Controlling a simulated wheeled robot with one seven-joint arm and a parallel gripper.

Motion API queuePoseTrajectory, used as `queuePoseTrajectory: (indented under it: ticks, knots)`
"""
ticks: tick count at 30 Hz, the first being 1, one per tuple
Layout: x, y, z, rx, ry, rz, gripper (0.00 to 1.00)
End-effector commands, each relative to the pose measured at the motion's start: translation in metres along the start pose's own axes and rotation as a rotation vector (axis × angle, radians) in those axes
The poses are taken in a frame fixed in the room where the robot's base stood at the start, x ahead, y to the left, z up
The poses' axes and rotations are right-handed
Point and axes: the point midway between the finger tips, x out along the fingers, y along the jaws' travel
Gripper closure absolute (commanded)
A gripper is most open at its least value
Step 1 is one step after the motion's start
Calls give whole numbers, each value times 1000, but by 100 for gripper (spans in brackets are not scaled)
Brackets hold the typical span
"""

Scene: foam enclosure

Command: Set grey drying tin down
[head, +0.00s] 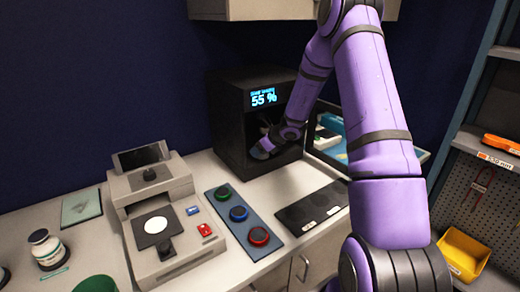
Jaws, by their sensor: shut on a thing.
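My gripper (268,141) is at the end of the purple arm, reaching into the open front of a dark drying cabinet (224,125). It is small and dark in the head view, and its fingers are partly hidden by the wrist. It is shut on the grey drying tin, of which little can be made out in the shadow. I cannot tell whether the tin touches the cabinet floor. The cabinet display reads 55 %.
The cabinet door (327,148) stands open at the right. In front lie a dark mat (312,206) and a blue strip (222,193) with green, blue and red round pieces. A grey instrument (182,260) stands left. A yellow bin (463,252) sits on the right shelf.

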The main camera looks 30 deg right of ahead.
Motion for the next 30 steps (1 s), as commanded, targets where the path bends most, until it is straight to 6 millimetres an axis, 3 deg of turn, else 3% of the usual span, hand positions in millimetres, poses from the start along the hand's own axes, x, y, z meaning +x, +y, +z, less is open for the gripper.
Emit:
queuePoseTrajectory:
  ticks: [2, 3, 6, 17, 26, 30]
  knots:
    - [1, 0, -2, 0, 0, 1, 68]
    - [2, 0, -2, 0, 0, 1, 37]
    - [2, 0, -2, 0, 0, 0, 14]
    - [-2, 0, 1, 0, 0, -1, 14]
    - [-50, 0, 1, -1, -1, -3, 14]
    - [-72, 0, -21, 4, 2, -1, 14]
